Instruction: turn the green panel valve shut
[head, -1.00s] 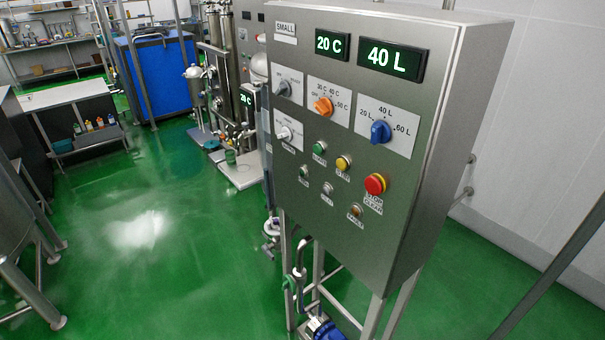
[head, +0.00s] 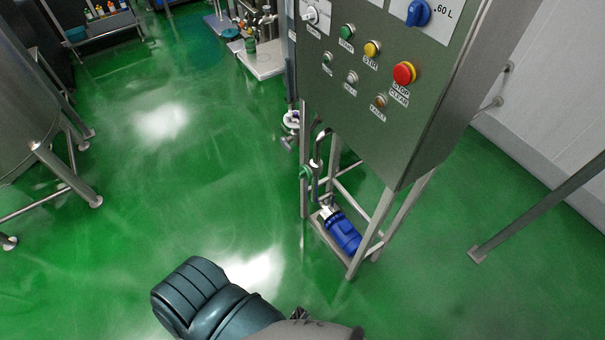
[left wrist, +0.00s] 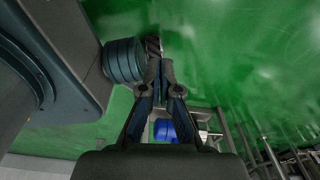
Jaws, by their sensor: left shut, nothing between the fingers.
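The green valve (head: 305,172) is a small green handle on the pipework at the left front leg of the control panel's stand. It sits below the panel box, above and left of the blue pump. It is small, and I cannot tell how far it is turned. In the left wrist view I cannot make it out. My left gripper (left wrist: 160,68) shows in the left wrist view with its fingers together and nothing between them. It is apart from the stand. The head view shows a dark part of my arm at the bottom, but no fingers. My right gripper is not in view.
The steel control panel (head: 375,120) stands on thin legs. The blue pump (head: 342,232) sits low inside the stand and also shows in the left wrist view (left wrist: 163,130). A steel tank (head: 28,100) stands at left. The green floor (head: 200,190) between is clear.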

